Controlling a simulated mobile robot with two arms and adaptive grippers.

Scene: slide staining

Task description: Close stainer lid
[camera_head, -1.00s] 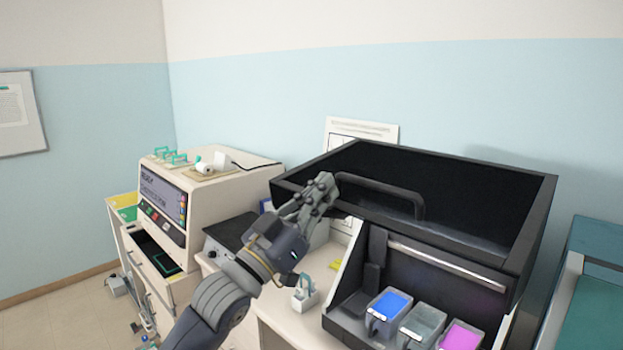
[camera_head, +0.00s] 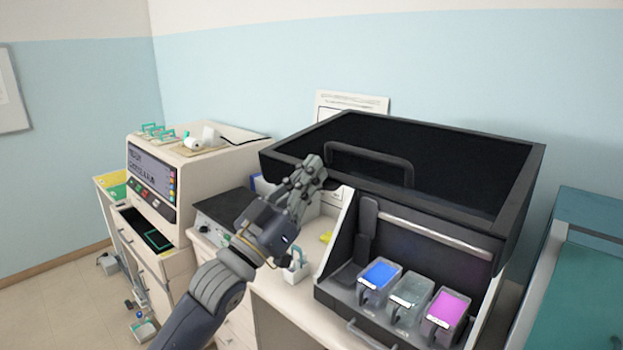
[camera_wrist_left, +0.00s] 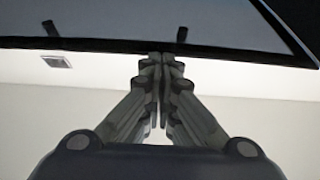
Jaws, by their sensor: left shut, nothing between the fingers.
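The stainer (camera_head: 335,255) is a box with a dark interior and a light side edge, standing on the counter at the right. Its black lid (camera_head: 480,210) is raised, with a dark bar handle (camera_head: 372,158) along it. Blue, clear and magenta reagent containers show in the open front. My left gripper (camera_head: 318,168) is shut and empty, at the left end of the lid, left of the handle; I cannot tell whether it touches the lid. In the left wrist view the closed fingertips (camera_wrist_left: 165,62) point up at the dark lid edge (camera_wrist_left: 100,42). My right gripper is out of view.
A white machine with a display (camera_head: 190,165) stands to the left, with an open drawer below it. A small white holder (camera_head: 296,268) sits on the counter beside my left wrist. A teal-topped unit (camera_head: 590,250) stands at the far right.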

